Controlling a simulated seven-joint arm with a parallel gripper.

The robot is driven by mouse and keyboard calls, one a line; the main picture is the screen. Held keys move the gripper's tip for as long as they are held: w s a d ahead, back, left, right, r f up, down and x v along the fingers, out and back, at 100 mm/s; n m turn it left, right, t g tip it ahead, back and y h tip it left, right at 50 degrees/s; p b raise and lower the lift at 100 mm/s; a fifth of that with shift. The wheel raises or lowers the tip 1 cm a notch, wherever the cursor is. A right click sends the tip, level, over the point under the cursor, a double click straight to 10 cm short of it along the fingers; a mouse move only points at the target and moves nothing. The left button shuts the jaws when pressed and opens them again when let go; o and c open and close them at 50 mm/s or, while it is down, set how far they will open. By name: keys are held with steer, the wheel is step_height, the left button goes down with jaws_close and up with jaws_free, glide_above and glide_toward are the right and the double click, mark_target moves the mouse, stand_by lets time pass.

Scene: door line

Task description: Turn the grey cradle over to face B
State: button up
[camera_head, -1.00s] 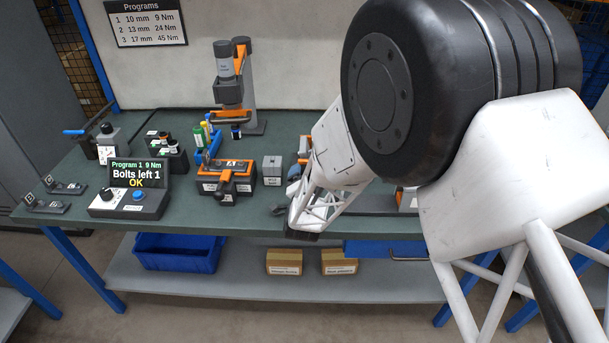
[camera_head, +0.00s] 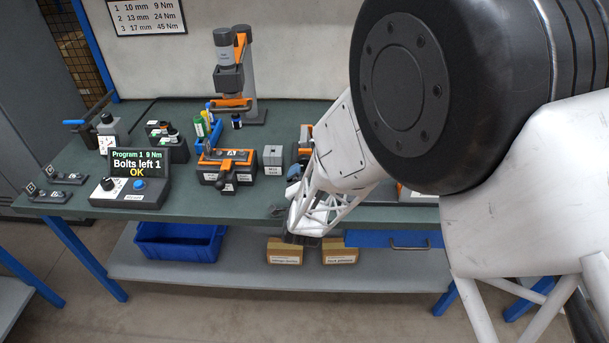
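A dark grey and orange fixture (camera_head: 211,174) with a lever at its front stands mid-bench. My gripper (camera_head: 301,238) is at the low end of my white lattice arm, by the bench's front edge, to the right of and nearer than the fixture. It appears apart from the fixture. Its fingers are too small and dark to tell open from shut. My arm hides the bench's right part, including most of another orange and grey thing (camera_head: 304,140).
A console (camera_head: 128,178) reads "Program 1 9 Nm, Bolts left 1, OK". A small grey block (camera_head: 273,160) stands right of the fixture. A tall grey and orange stand (camera_head: 250,80) is behind. A blue drawer (camera_head: 375,239) hangs under the bench (camera_head: 190,205); a blue bin (camera_head: 178,243) sits below.

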steer(key=m, duration=0.6)
steer(key=shift+m, duration=0.3)
steer(key=m, duration=0.5)
steer(key=shift+s, duration=0.1)
steer(key=m, duration=0.7)
steer(key=shift+f, duration=0.15)
steer(key=m, duration=0.6)
steer(key=shift+s+f+m, duration=0.1)
steer(key=shift+m, duration=0.2)
steer(key=shift+w, duration=3.9)
steer(key=shift+c, duration=0.3)
